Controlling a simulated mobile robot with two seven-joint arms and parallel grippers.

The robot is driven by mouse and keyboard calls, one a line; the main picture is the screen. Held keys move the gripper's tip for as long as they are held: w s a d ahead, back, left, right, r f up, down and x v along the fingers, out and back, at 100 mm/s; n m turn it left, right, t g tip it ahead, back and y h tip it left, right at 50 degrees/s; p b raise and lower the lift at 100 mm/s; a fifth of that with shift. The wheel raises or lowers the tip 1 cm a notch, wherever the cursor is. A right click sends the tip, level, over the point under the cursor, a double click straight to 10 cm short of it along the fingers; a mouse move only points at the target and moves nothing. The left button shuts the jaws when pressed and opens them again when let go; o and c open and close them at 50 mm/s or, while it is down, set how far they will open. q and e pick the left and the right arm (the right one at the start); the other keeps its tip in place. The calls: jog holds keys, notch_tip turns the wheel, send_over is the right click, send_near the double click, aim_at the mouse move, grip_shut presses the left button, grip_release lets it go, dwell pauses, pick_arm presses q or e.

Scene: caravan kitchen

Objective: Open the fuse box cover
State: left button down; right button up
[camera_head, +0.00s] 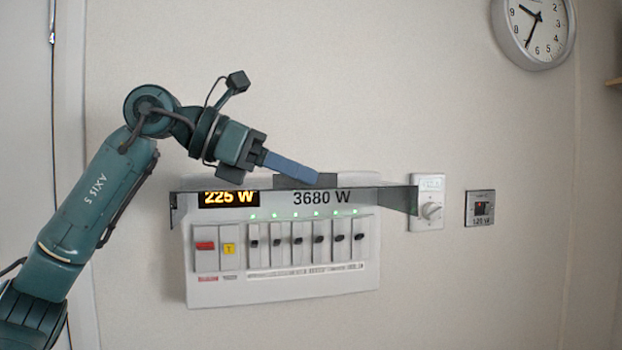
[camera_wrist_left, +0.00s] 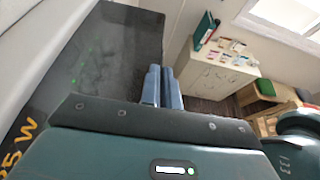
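The fuse box (camera_head: 280,290) is a white panel on the wall with a row of black switches, green lights and a lit display. Its smoky clear cover (camera_head: 400,199) is swung up and juts out from the top, seen almost edge-on, so the switches are bare. In the left wrist view, the cover (camera_wrist_left: 110,50) is a dark sheet beside and behind the fingers. My left gripper (camera_head: 312,177) overlaps the cover's upper edge in the head view; its blue fingers (camera_wrist_left: 163,80) lie close together. I cannot tell whether they touch the cover. My right gripper is not in view.
Right of the fuse box are a white dial switch (camera_head: 428,215) and a small grey panel (camera_head: 480,208). A round clock (camera_head: 534,30) hangs above right. The wall below the box is clear. The left wrist view shows a white cabinet (camera_wrist_left: 212,78) and wooden furniture beyond.

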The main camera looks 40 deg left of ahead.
pick_arm(q)
jog(key=f, duration=0.1)
jog(key=f+m, duration=0.1)
jog(key=d+b, duration=0.1)
jog(key=shift+s+f+t+y, duration=0.4)
jog(key=c, duration=1.6)
grip_release()
jog(key=shift+r, duration=0.1)
jog(key=shift+c, duration=0.2)
jog(key=shift+a, duration=0.15)
jog(key=v, duration=1.3)
jog(key=shift+s, duration=0.1)
